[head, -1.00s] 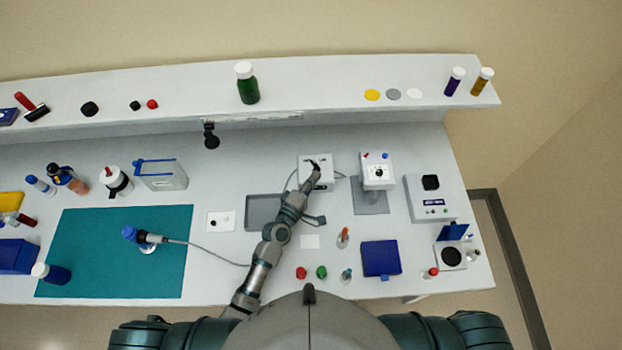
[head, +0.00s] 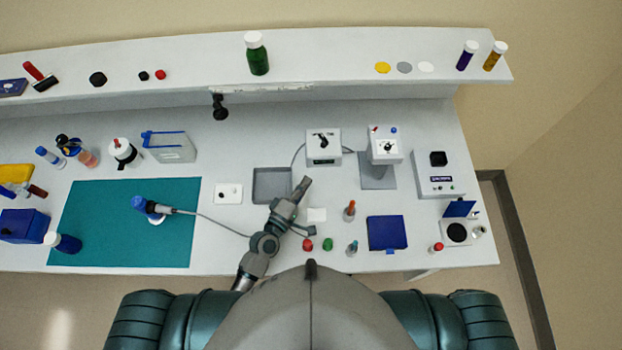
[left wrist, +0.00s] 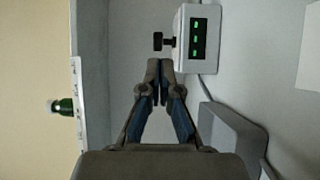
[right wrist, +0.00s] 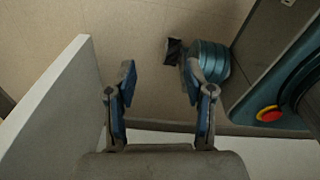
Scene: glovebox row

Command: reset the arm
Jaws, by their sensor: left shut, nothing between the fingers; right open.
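My left arm reaches over the bench in the head view, and its gripper (head: 304,186) is above the bench beside the grey tray, apart from the white box with the black knob (head: 323,146). In the left wrist view the left gripper (left wrist: 159,98) is shut with nothing in it; the white box (left wrist: 198,40) with green lights and a black knob is just beyond its tips. My right gripper shows only in the right wrist view (right wrist: 158,85); it is open and empty, with floor behind it and a white bench edge to the left.
A grey tray (head: 259,196) lies left of my left gripper. A white card (head: 316,215), red and green caps and small vials stand near the bench front. A stand device (head: 378,172) is to the right. The teal mat (head: 110,240) has a blue-headed tool with a cable.

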